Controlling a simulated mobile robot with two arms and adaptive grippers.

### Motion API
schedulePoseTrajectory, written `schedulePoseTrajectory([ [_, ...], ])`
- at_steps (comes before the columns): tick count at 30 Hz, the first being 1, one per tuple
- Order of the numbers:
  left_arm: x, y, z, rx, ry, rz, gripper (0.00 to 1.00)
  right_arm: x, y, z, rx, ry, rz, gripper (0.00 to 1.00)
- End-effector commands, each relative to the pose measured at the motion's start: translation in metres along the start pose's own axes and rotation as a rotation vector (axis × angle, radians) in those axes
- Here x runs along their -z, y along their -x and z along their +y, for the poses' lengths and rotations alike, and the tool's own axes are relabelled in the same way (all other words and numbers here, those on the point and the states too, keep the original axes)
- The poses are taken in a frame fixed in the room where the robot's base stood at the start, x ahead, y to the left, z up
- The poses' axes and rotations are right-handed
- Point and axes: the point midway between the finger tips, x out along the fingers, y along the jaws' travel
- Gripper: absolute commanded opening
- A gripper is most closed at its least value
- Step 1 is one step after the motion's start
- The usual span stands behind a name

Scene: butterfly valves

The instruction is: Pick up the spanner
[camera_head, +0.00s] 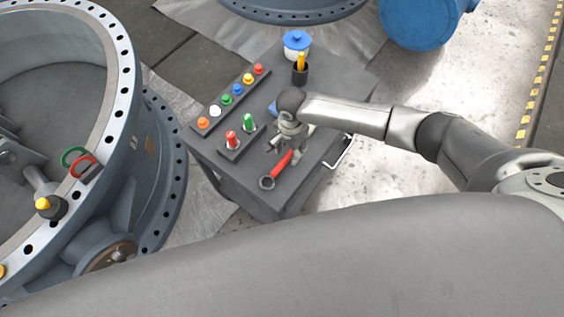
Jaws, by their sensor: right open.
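The spanner (277,170) lies on the dark tabletop (235,170) near its front edge. It has a red handle and a dark ring end that points toward the lower left. My right gripper (276,145) is open and hangs over the table, just behind the spanner in the picture. Its arm comes in from the right. I see nothing between its fingers, and the spanner's upper end lies close to the gripper. My left gripper is not in view.
A rack of coloured knobs (232,98) lies along the table's left side. A small block with a red and a green peg (248,124) stands left of my gripper. A blue-lidded jar (297,44) and a black cup (300,73) stand behind. A large valve (165,150) is at left.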

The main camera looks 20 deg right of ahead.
Motion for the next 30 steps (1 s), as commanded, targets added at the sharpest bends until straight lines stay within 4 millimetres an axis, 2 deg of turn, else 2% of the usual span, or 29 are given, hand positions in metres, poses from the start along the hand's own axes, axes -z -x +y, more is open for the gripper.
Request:
schedulePoseTrajectory([
  [3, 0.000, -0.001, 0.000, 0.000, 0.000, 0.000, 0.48, 0.000, -0.015, -0.001, 0.000, -0.001, 0.000, 0.43],
  [6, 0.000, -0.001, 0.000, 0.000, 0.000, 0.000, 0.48, 0.000, -0.021, -0.001, 0.001, 0.000, 0.000, 0.43],
  [13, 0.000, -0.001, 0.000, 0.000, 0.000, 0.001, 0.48, 0.000, -0.022, -0.001, 0.001, 0.000, 0.000, 0.43],
  [23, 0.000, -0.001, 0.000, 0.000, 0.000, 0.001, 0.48, 0.000, -0.022, 0.000, 0.001, 0.000, 0.000, 0.02],
  [30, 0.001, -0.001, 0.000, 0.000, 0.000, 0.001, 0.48, 0.000, -0.022, -0.001, 0.002, 0.000, 0.000, 0.00],
])
